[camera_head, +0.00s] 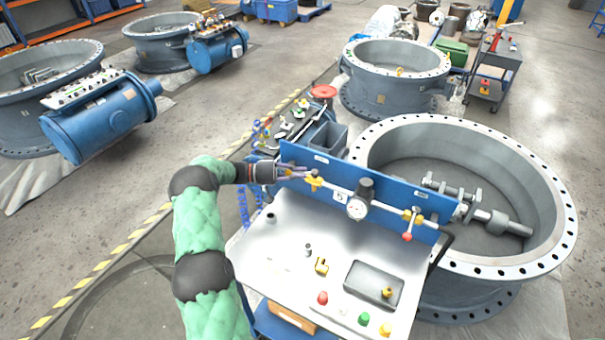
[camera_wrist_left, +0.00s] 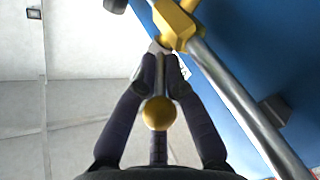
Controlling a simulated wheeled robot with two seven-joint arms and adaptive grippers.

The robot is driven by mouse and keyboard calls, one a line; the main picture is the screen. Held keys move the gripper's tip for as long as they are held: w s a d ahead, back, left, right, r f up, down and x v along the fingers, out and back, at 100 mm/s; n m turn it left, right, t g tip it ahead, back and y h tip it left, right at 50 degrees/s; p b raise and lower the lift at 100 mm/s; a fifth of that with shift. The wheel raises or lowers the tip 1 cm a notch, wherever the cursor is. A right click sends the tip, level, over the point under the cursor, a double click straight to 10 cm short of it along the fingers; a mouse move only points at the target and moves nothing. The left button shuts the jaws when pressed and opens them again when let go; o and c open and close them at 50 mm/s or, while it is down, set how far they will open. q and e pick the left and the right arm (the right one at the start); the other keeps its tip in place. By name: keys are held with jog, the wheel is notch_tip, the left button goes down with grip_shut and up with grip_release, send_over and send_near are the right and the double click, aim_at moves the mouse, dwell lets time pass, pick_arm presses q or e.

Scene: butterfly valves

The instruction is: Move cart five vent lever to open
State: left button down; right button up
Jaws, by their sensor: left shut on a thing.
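The cart (camera_head: 262,255) has a light sloped top and a blue back panel (camera_head: 385,210) marked 5. A metal pipe runs along the panel, with a yellow valve (camera_head: 313,182) at its left end. In the left wrist view the yellow valve body (camera_wrist_left: 177,25) sits on the pipe, and a lever with a yellow ball knob (camera_wrist_left: 157,113) extends from it. My left gripper (camera_head: 283,172) reaches in from the left. In the wrist view its dark fingers (camera_wrist_left: 160,65) are shut around the lever's rod, with the knob between them. My right gripper is not in view.
A gauge (camera_head: 358,208) and a second yellow valve with a red-knobbed lever (camera_head: 407,237) sit further right on the pipe. Buttons and a dark tray (camera_head: 373,286) are on the cart top. A large flanged valve ring (camera_head: 548,245) stands close behind.

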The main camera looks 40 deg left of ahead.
pick_arm(q)
jog(key=shift+w+a+f+m+g+h, duration=0.1)
jog(key=shift+a+f+m+g+h, duration=0.2)
jog(key=shift+m+g+h, duration=0.4)
jog(key=shift+r+g, duration=0.15)
jog(key=shift+g, duration=0.15)
jog(key=c, duration=1.3)
grip_release()
jog(key=shift+a, duration=0.1)
jog(key=shift+c, duration=0.2)
jog(key=shift+a, duration=0.15)
jog(key=shift+r, duration=0.1)
jog(key=v, duration=0.8)
